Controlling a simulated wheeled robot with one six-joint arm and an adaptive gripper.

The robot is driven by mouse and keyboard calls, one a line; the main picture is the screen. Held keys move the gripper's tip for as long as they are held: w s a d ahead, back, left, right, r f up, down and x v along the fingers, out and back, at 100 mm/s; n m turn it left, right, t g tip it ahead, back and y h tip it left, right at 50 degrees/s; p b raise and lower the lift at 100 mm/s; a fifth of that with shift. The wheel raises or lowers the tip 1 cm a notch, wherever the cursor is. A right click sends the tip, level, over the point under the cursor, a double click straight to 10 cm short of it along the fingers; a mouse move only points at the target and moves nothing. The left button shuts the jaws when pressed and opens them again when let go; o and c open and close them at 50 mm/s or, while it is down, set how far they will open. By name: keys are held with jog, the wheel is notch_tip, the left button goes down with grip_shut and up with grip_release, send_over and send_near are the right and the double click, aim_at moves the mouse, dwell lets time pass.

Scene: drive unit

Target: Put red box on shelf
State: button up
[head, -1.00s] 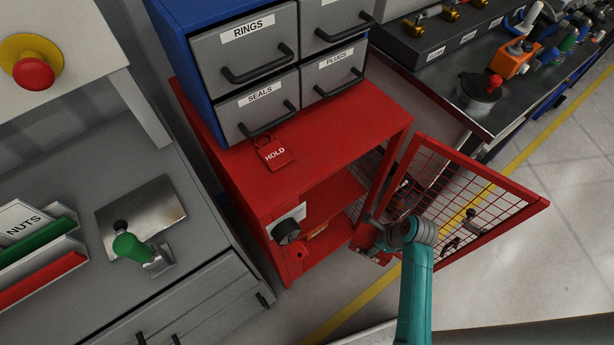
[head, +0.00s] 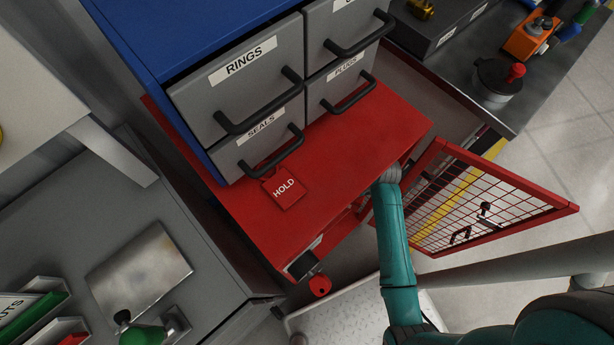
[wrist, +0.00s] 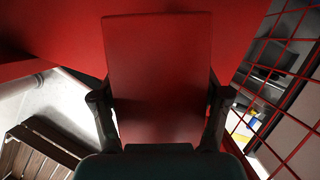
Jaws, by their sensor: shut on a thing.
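A red box (wrist: 158,75) fills the middle of the wrist view. My gripper (wrist: 158,105) has one dark finger on each side of it and is shut on it. In the head view my teal arm (head: 395,245) reaches to the front opening of the red cabinet (head: 345,150). The gripper and the box are hidden there, behind the cabinet's top edge. The shelf inside is mostly hidden in the head view. Red cabinet surfaces surround the box in the wrist view; I cannot tell whether the box touches any of them.
The red mesh door (head: 475,205) stands open to the right, close to my arm. It also shows in the wrist view (wrist: 285,75). Grey drawers (head: 240,85) stand on the cabinet, with a red HOLD tag (head: 284,190). A dark latch (head: 301,265) is at the cabinet's front left.

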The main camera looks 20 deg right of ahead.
jog(key=w+a, duration=0.2)
jog(key=w, duration=0.1)
jog(key=w+a, duration=0.6)
jog(key=shift+w, duration=0.25)
jog(key=shift+a+f, duration=0.1)
jog(key=shift+f, duration=1.6)
jog(key=o, duration=1.5)
jog(key=shift+f, duration=0.1)
jog(key=shift+o, duration=0.2)
jog(key=v, duration=0.7)
jog(key=shift+r, duration=0.3)
jog(key=shift+s, duration=0.15)
